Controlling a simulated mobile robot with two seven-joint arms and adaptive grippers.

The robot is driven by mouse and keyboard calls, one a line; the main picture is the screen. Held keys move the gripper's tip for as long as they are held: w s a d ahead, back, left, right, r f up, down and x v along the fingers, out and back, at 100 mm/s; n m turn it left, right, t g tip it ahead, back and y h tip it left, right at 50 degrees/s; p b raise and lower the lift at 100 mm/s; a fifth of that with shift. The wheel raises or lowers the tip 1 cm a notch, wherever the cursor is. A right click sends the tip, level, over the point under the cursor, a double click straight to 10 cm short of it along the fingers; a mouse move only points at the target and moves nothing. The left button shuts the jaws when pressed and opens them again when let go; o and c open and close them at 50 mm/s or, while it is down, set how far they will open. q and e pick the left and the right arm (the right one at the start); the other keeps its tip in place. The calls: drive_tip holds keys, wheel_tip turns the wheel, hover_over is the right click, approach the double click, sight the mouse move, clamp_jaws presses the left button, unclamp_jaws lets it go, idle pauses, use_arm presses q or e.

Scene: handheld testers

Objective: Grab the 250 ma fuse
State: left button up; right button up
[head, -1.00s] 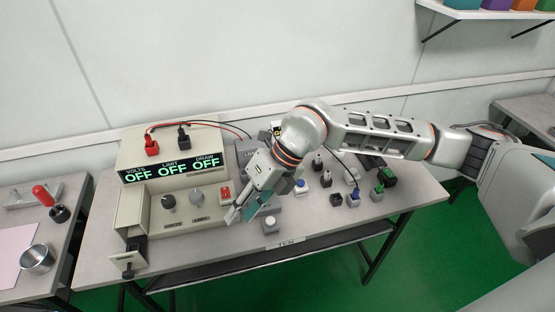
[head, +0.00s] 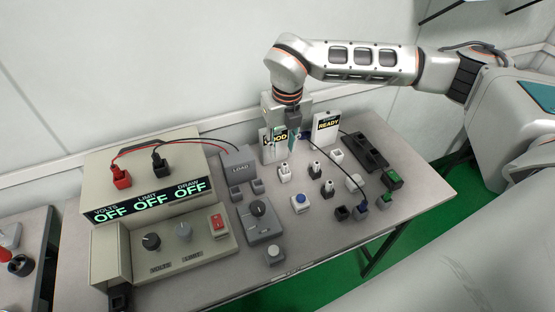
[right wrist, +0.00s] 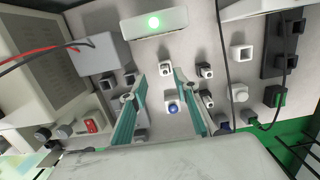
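Small light holders with dark-topped plugs stand on the bench, at the left (head: 284,173), behind (head: 315,170) and in front (head: 327,188). In the right wrist view similar pieces show between the fingers (right wrist: 165,70) and to their right (right wrist: 205,70). I cannot read a 250 mA marking on any of them. My right gripper (head: 292,146) points down in front of the GOOD display, above and behind the left holder. Its teal fingers (right wrist: 155,86) are spread apart in the right wrist view, with nothing held between them. My left gripper is out of view.
A power supply (head: 150,185) reading OFF stands at the left, wired to a grey LOAD box (head: 238,161). GOOD (head: 268,139) and READY (head: 327,126) displays stand behind. A black strip (head: 364,152) lies right.

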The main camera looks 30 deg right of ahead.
sight(285, 165)
drive_tip(key=shift+s+f, duration=0.3)
drive_tip(key=shift+f, duration=0.4)
drive_tip(key=f, duration=0.3)
drive_tip(key=d+f, duration=0.1)
drive_tip(key=f, duration=0.1)
drive_tip(key=shift+s, duration=0.1)
drive_tip(key=shift+a+f, duration=0.1)
drive_tip(key=shift+f, duration=0.4)
clamp_jaws()
